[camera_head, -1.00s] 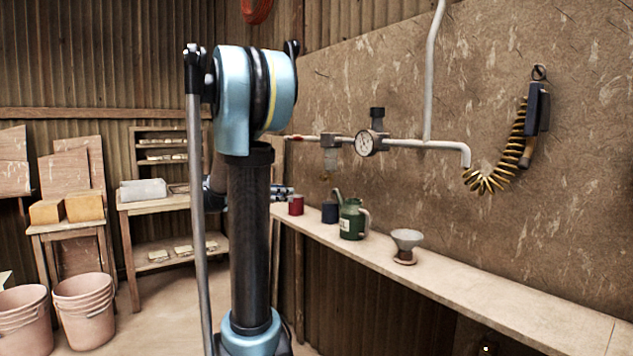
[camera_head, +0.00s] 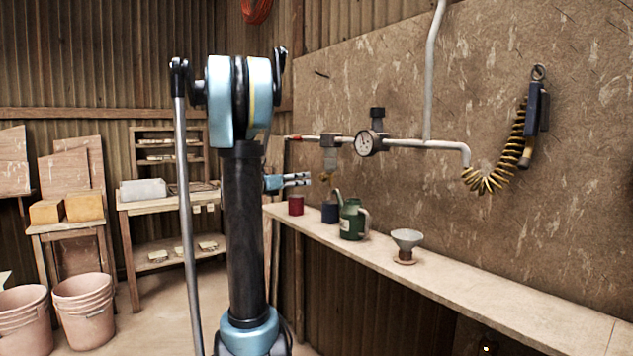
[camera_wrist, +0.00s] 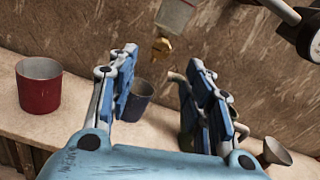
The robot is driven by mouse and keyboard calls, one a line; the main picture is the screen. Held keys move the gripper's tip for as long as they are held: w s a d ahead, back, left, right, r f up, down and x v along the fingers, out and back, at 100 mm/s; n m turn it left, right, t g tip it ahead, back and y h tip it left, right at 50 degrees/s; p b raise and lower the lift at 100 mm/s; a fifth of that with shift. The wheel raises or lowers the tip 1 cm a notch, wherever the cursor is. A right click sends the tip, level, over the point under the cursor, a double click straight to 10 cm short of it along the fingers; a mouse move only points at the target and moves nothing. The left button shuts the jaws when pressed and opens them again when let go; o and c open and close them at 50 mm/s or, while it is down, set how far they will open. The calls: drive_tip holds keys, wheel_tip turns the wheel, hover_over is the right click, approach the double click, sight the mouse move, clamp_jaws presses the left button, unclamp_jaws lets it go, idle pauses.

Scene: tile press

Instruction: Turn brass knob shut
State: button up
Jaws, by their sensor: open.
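The brass knob (camera_wrist: 162,46) hangs under the translucent bowl of the filter unit (camera_wrist: 176,14) at the top of the wrist view. In the head view the knob (camera_head: 325,177) is small, below the filter bowl (camera_head: 330,158) on the wall pipe. My gripper (camera_wrist: 163,75) is open and empty, its two blue fingers apart. The knob shows ahead of the gap between the fingertips, with no contact visible. In the head view my gripper (camera_head: 307,179) reaches right from behind my arm, just left of the knob.
Below on the shelf (camera_head: 450,278) stand a red cup (camera_wrist: 38,88), a dark blue cup (camera_wrist: 138,100), a green oil can (camera_head: 350,220) and a funnel (camera_head: 406,241). A pressure gauge (camera_head: 366,143) sits on the pipe to the right. The wall board (camera_head: 500,190) is close behind.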

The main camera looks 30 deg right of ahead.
sight(321, 177)
drive_tip(key=d, duration=0.9)
drive_tip(key=shift+w+d, duration=0.15)
drive_tip(key=shift+w, duration=0.15)
